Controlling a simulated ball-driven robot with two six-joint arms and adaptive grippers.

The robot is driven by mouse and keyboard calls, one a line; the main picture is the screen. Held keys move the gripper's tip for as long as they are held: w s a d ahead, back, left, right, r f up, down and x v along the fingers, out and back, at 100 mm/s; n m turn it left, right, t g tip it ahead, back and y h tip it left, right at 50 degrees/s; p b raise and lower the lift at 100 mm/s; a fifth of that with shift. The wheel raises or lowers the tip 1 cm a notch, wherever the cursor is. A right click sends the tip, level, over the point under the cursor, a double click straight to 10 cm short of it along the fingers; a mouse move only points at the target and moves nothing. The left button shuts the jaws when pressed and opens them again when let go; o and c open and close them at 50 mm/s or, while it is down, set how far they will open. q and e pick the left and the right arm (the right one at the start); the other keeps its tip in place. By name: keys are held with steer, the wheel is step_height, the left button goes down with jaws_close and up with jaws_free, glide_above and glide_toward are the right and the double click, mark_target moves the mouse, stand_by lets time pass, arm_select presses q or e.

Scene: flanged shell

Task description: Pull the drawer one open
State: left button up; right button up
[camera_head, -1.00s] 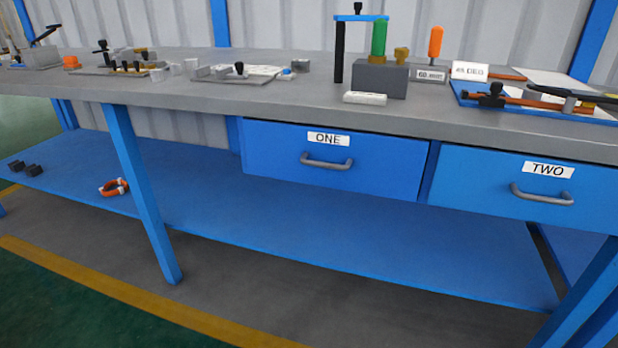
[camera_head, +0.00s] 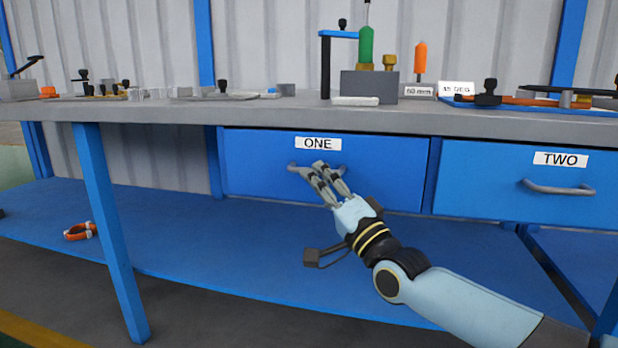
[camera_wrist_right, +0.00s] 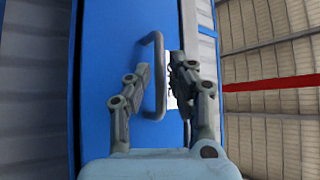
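Drawer one (camera_head: 252,165) is a blue drawer front with a white ONE label (camera_head: 318,143), under the bench top. It is flush with the bench frame and looks shut. Its grey bar handle (camera_head: 292,168) is partly hidden by my right gripper (camera_head: 323,172), which is in front of it. In the right wrist view the handle (camera_wrist_right: 159,82) runs upright between the two fingers of the right gripper (camera_wrist_right: 160,72). The fingers are apart, one on each side of the bar, with a visible gap. My left gripper is in neither view.
Drawer two (camera_head: 480,190), with its own handle (camera_head: 558,188), is to the right and shut. Tools and blocks stand on the grey bench top (camera_head: 290,108). A blue lower shelf (camera_head: 200,240) and a blue leg (camera_head: 108,235) are below.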

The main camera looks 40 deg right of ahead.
steer(key=shift+x, duration=1.55)
steer(key=shift+c, duration=0.4)
jaws_close()
steer(key=shift+f, duration=0.1)
